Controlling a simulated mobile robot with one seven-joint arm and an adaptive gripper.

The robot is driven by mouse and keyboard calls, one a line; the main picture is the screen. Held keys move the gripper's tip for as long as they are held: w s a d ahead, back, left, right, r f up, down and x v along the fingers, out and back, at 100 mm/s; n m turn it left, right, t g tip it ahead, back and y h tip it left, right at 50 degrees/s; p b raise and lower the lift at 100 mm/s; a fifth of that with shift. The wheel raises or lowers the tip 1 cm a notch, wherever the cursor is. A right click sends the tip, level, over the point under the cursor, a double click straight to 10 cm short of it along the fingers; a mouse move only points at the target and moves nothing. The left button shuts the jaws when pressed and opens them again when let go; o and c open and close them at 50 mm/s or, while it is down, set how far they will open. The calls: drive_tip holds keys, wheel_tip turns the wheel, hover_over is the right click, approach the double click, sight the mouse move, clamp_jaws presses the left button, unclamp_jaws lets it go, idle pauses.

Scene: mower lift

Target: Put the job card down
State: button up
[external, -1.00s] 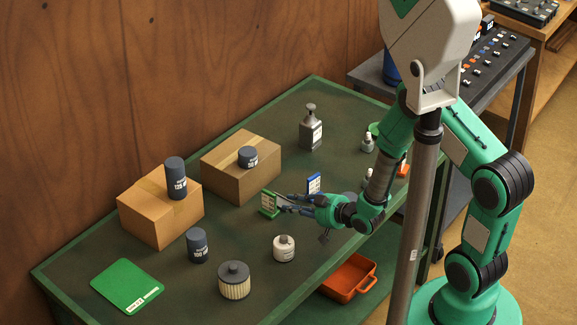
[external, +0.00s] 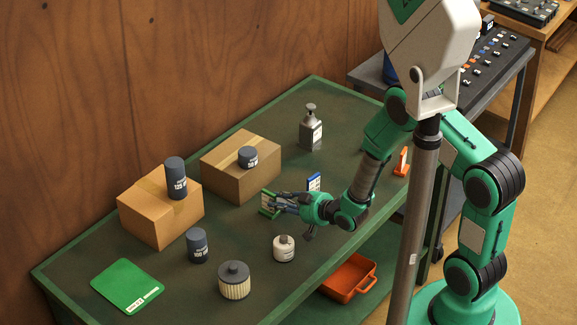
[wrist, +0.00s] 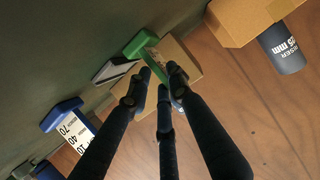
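A small green card holder (external: 268,205) with a pale face stands on the green table, near the front of the middle box. In the wrist view its green base (wrist: 140,43) and narrow edge show. My gripper (external: 277,200) is at the holder, its dark fingers reaching around it. In the wrist view the fingers (wrist: 162,75) are spread, one on either side of the green panel and a third lower down. The fingers look open; whether one touches the panel is unclear. A blue card holder (external: 314,183) stands just behind my gripper; its printed card (wrist: 76,130) shows in the wrist view.
Two cardboard boxes (external: 160,222) (external: 240,180) carry dark cylinders. A grey bottle (external: 311,130) stands behind. An orange tray (external: 348,278) is below.

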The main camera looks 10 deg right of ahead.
sight(270, 200)
drive_tip(key=shift+b+x, duration=0.5)
drive_tip(key=shift+x, duration=1.65)
clamp_jaws()
